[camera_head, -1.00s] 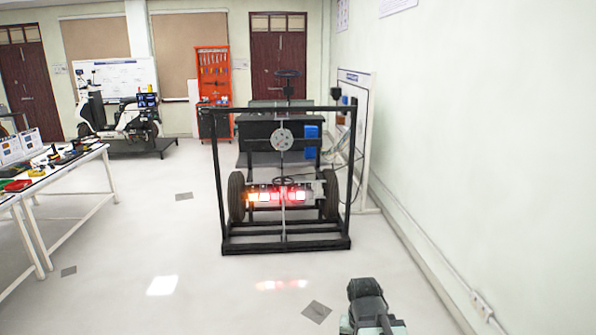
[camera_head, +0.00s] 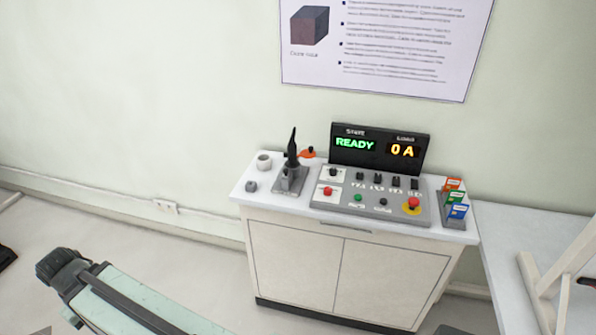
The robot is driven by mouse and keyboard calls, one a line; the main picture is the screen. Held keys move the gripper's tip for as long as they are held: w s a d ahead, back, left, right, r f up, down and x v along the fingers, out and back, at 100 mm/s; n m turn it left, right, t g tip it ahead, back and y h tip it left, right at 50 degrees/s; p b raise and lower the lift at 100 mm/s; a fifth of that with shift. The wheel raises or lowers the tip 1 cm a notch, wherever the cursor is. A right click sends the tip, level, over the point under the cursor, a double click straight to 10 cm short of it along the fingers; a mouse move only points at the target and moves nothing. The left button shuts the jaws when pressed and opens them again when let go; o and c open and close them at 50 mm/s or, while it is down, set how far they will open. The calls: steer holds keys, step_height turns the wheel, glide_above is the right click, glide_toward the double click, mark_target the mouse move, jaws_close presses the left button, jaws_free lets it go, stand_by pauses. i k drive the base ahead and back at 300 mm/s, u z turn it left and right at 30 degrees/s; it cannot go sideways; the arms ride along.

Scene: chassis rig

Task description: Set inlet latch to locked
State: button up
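No part that I can tell to be the inlet latch shows in the head view. A control console (camera_head: 345,209) stands on a white cabinet (camera_head: 340,262) against the wall, with several small switches and red, green and black buttons. Its display (camera_head: 378,149) reads "READY" and "0 A". The small lettering is too blurred to read. My arm (camera_head: 130,300) reaches in at the lower left, well apart from the cabinet. The fingers of my gripper cannot be made out.
A black upright handle on a grey base (camera_head: 290,178) and small round pots (camera_head: 264,161) stand on the cabinet's left end. Coloured cards (camera_head: 455,205) stand at its right end. A white table (camera_head: 530,240) adjoins on the right.

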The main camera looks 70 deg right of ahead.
mark_target(286, 171)
steer(key=z, duration=2.75)
steer(key=k, duration=0.55)
steer(key=u, duration=0.55)
